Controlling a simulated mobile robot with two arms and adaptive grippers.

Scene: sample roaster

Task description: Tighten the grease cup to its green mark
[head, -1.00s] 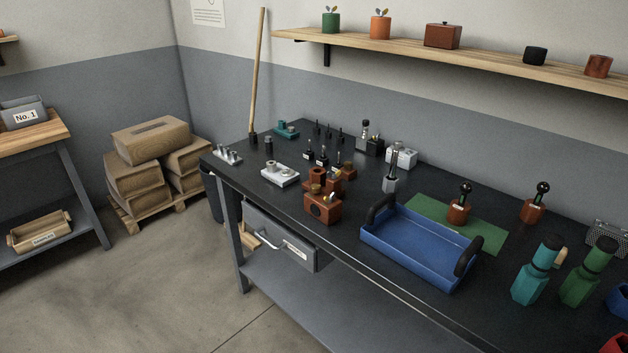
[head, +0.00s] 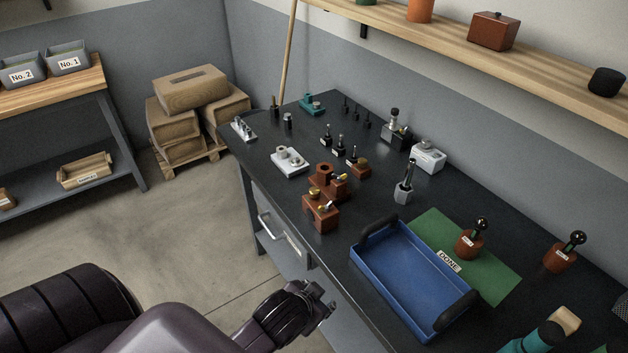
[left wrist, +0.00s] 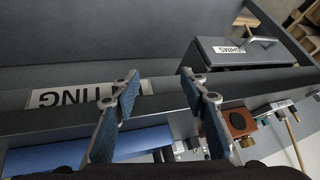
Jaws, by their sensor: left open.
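I cannot tell for sure which cap is the grease cup, and no green mark can be made out. My left gripper (head: 318,297) is in front of the bench edge, below and apart from the blocks. In the left wrist view my left gripper (left wrist: 163,88) has its two fingers spread with nothing between them; a red-brown block (left wrist: 239,122) shows beyond, to the right. My right gripper is not in view.
A drawer (head: 283,236) sits under the bench top near my left gripper. A white fixture (head: 289,161) and small tools stand behind the blocks.

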